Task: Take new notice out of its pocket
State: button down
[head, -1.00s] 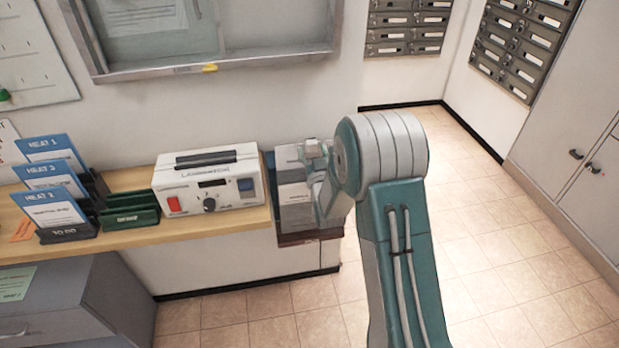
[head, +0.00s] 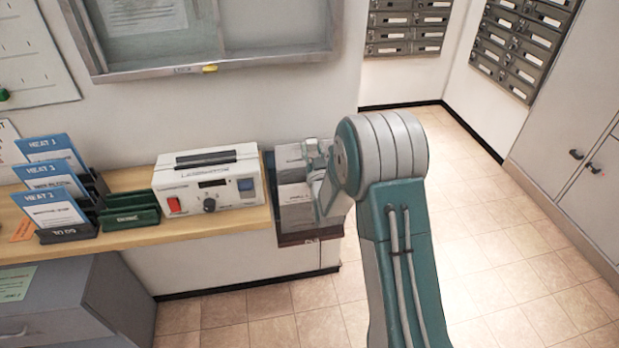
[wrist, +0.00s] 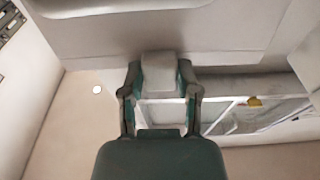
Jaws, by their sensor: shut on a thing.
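In the head view, a pocket with a dark brown lower edge (head: 290,239) hangs at the right end of the shelf. Pale printed sheets (head: 293,196) show in it; I cannot read which is the new notice. My gripper (head: 314,158) is at the right side of these sheets, partly hidden by my own arm. In the wrist view, my gripper (wrist: 160,75) has its fingers closed in around a pale piece, with a broad pale surface just beyond. The held edge is too unclear to make out, but it fits a sheet.
A white power unit (head: 209,180) stands left of the pocket on the wooden shelf (head: 235,218). Heat cards (head: 55,210) in holders stand further left. A glazed notice case (head: 215,68) is above. Mailboxes (head: 408,28) are at the back. The tiled floor at right is clear.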

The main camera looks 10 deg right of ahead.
jog(key=s+r, duration=0.1)
jog(key=r, duration=0.9)
jog(key=s+r, duration=0.2)
jog(key=r, duration=0.8)
jog(key=shift+s, duration=0.25)
dwell(0.3)
jog(key=shift+s, duration=1.6)
jog(key=s, duration=0.7)
dwell(0.4)
jog(key=shift+w+r, duration=0.1)
